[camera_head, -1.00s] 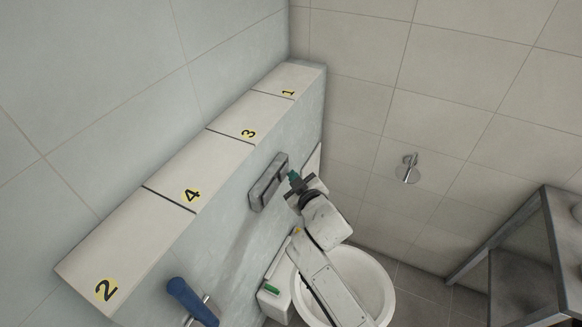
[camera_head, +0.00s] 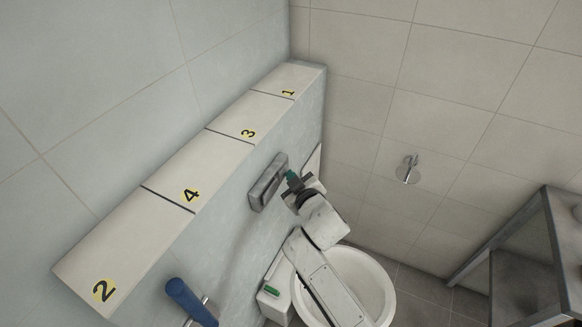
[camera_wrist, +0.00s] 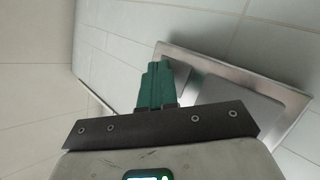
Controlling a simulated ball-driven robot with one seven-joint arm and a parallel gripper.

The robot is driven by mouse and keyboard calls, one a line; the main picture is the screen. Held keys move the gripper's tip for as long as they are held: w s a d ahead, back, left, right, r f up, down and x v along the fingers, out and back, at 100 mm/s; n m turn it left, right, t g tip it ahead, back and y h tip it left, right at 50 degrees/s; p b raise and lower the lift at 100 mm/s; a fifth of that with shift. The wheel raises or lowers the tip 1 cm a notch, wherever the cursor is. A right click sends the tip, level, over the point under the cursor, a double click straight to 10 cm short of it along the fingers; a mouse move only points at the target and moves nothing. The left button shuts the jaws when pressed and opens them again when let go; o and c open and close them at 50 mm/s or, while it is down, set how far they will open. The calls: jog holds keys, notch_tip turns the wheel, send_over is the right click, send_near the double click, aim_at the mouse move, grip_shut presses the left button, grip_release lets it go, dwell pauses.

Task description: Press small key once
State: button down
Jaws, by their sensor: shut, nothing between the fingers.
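A grey metal flush plate (camera_head: 258,200) is fixed on the front of the low wall, above the toilet. In the wrist view, the plate (camera_wrist: 225,72) lies at the upper right and has two keys. The small key (camera_wrist: 181,76) is partly hidden behind my green fingers, and the large key (camera_wrist: 240,118) is to its right. My gripper (camera_head: 290,175) is shut and empty at the small-key end of the plate. In the wrist view, the shut fingertips (camera_wrist: 154,68) overlap the small key's edge; I cannot tell whether they touch it.
The white toilet (camera_head: 378,281) stands below my arm. A ledge with numbered panels (camera_head: 225,152) runs above the plate. A blue-handled thing (camera_head: 190,301) is at lower left, a green item (camera_head: 272,291) beside the toilet. A metal fitting (camera_head: 408,169) and grey shelf (camera_head: 545,235) are at right.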

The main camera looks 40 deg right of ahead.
jog(key=shift+s, duration=0.1)
jog(key=shift+s+d+p, duration=0.25)
jog(key=shift+s+p, duration=0.4)
jog(key=shift+s, duration=0.05)
jog(key=s+p, duration=0.1)
jog(key=s+d+p, duration=0.1)
jog(key=s+p, duration=0.1)
jog(key=s+d+p, duration=0.1)
jog(key=shift+s, duration=0.35)
jog(key=shift+a, duration=0.1)
dwell(0.6)
